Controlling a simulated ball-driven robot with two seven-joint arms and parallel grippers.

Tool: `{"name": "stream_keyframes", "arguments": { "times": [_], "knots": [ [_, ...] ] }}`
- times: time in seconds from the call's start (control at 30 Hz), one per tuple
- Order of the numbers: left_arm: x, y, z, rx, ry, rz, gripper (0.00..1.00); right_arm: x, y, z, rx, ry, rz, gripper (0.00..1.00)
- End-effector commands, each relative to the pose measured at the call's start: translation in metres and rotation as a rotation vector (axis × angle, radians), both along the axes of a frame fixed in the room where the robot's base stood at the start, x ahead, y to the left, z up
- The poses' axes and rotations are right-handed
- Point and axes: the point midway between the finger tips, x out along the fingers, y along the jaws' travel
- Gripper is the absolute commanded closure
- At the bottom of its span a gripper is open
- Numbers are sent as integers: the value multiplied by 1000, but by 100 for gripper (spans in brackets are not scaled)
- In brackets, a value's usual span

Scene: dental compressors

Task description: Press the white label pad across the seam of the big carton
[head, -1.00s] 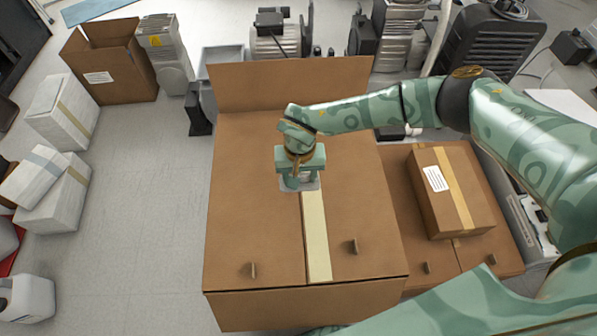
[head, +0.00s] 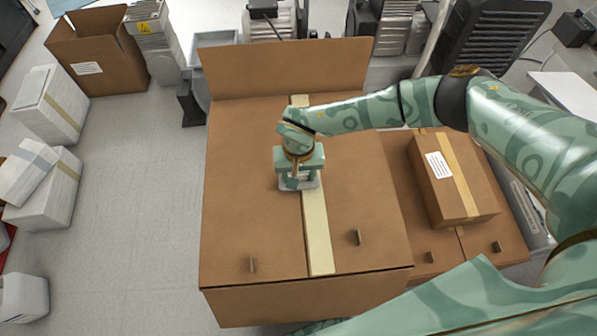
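The big carton (head: 250,220) stands in the middle, its top closed except for a flap raised at the far edge. A pale tape strip (head: 317,235) runs along its seam from front to back. My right gripper (head: 298,182) points down over the seam, near the middle of the top. It appears shut on the white label pad (head: 312,187), whose pale edge shows beneath the fingers. The pad lies across the tape strip and looks at or very near the carton top; the gripper hides most of it and any gap. My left gripper is out of view.
Small cardboard tabs (head: 252,265) stand up near the carton's front edge. A smaller taped box (head: 455,185) sits on a lower carton to the right. An open box (head: 95,60) and white parcels (head: 50,105) stand at the left; the floor between is clear.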

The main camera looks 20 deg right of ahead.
Motion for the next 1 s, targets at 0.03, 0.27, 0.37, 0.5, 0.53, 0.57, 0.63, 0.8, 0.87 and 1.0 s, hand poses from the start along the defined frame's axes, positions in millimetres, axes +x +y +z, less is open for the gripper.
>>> {"name": "stream_keyframes", "arguments": {
  "times": [0.03,0.27,0.37,0.5,0.53,0.57,0.63,0.8,0.87,1.0],
  "knots": [
    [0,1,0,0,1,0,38,0,0,0,0,0,0,69],
    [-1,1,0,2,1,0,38,0,0,0,0,0,0,69],
    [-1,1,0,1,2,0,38,0,0,-1,0,1,0,69],
    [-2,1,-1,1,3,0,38,0,0,-3,0,1,0,69],
    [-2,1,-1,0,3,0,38,0,0,-3,0,1,0,69],
    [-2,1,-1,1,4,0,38,0,0,-3,0,1,0,69],
    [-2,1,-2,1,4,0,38,0,0,-4,0,1,0,69],
    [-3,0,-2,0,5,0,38,0,0,-6,0,1,0,69],
    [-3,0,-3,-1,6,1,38,0,0,-7,0,1,0,69],
    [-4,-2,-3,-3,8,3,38,0,0,-9,0,1,0,69]
  ]
}}
